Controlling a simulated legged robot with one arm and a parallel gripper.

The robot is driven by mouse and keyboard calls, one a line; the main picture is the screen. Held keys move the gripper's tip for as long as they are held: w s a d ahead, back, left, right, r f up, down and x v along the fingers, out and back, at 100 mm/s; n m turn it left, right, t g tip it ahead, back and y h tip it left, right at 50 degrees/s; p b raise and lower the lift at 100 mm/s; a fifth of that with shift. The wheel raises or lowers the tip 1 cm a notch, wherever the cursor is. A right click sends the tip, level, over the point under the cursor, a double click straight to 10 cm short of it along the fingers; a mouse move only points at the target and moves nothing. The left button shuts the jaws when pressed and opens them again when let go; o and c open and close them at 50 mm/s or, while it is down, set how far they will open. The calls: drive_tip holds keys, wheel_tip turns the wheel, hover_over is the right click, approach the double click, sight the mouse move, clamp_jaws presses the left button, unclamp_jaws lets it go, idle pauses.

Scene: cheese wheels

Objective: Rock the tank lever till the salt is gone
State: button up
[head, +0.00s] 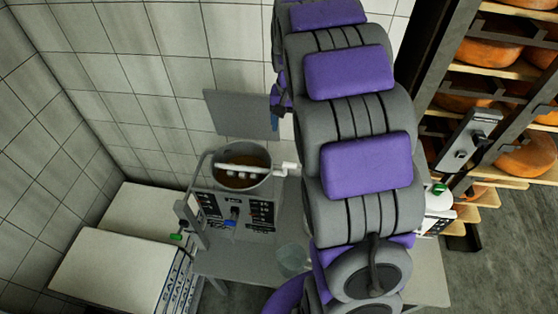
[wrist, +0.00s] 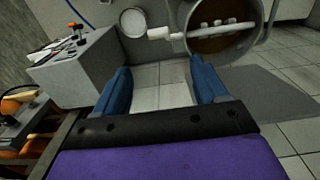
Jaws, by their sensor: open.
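The tank (head: 268,180) is a round grey pot of brown liquid on the table. A white bar with several pale knobs spans its mouth, and a white lever (head: 288,168) sticks out at its right side. In the wrist view the tank (wrist: 258,38) is at the upper right and the lever (wrist: 158,33) points left from it. My gripper (wrist: 160,68) is open and empty, its two blue fingers apart, with the lever beyond the fingertips and not between them. My arm hides most of the gripper in the head view. I cannot make out any salt in the liquid.
A control panel (head: 262,212) stands below the tank. A clear beaker (head: 292,259) sits on the grey table (head: 228,268). White sacks marked SALT (head: 115,265) are stacked at the left. A rack of orange cheese wheels (head: 526,155) stands at the right.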

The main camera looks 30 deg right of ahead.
approach(289, 164)
wheel_tip(289, 164, down, 8)
drive_tip(key=shift+s+p, duration=0.1)
drive_tip(key=shift+p, duration=0.95)
drive_tip(key=shift+d+f, duration=0.45)
drive_tip(key=shift+f, duration=0.05)
drive_tip(key=shift+a, duration=0.35)
drive_tip(key=shift+c, duration=0.4)
drive_tip(key=shift+a, duration=0.2)
drive_tip(key=c, duration=0.3)
drive_tip(key=shift+d, duration=0.15)
drive_tip(key=c, duration=0.5)
clamp_jaws()
